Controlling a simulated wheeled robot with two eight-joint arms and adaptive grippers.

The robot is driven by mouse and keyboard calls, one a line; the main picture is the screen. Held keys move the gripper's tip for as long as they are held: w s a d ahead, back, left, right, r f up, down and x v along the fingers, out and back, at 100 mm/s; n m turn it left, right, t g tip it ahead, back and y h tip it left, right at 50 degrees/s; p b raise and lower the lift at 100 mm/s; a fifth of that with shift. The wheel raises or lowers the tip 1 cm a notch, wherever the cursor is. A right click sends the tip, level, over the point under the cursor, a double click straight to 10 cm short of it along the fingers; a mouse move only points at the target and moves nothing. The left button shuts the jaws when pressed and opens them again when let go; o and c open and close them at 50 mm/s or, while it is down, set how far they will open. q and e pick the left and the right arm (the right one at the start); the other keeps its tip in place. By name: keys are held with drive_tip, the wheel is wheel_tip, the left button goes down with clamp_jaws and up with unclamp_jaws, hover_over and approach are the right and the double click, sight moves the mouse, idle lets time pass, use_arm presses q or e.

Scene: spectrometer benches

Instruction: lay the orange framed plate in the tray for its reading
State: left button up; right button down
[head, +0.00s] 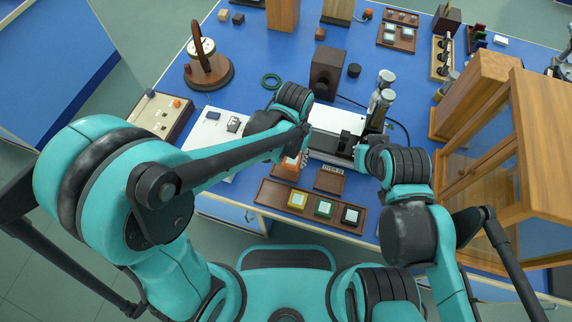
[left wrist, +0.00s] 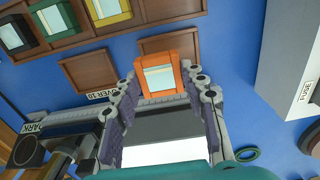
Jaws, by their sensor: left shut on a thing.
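The orange framed plate (left wrist: 157,76), with a pale window, is between the fingertips of my left gripper (left wrist: 164,82), which is shut on it. In the head view the orange plate (head: 291,164) is partly hidden by my left arm. A brown tray (head: 329,180) labelled "OVER 10" lies at the bench front; this tray also shows in the left wrist view (left wrist: 88,73). A second brown tray (left wrist: 190,44) lies partly behind the orange plate, its label hidden. The plate is above the bench beside the trays; its exact height is unclear. My right gripper cannot be made out clearly.
A brown rack (head: 268,193) with yellow, green and black framed plates stands at the front edge. The grey instrument (head: 325,142) is behind the trays. A white box (head: 200,142) is left of my left gripper, and a wooden cabinet (head: 540,120) stands at right.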

sight(286, 164)
use_arm(q)
drive_tip(key=shift+w+a+f, duration=0.25)
drive_tip(key=shift+a+f, duration=0.3)
drive_tip(key=shift+a, duration=0.2)
drive_tip(key=shift+f+b, duration=1.15)
drive_tip(key=shift+f, duration=0.8)
drive_tip(key=shift+f, duration=0.1)
drive_tip(key=o, duration=1.1)
drive_tip(key=shift+o, duration=0.2)
wheel_tip(286, 164, up, 12)
drive_tip(key=p, duration=0.4)
drive_tip(key=shift+p, duration=0.4)
drive_tip(key=s+a+r+n+t, duration=0.1)
drive_tip(key=s+a+r+t, duration=0.1)
drive_tip(key=a, duration=0.7)
drive_tip(key=s+a+r+n+t, duration=0.2)
drive_tip(key=a+r+t, duration=0.3)
drive_tip(key=a, duration=0.4)
drive_tip(key=shift+s+n, duration=0.3)
drive_tip(key=shift+s, duration=0.3)
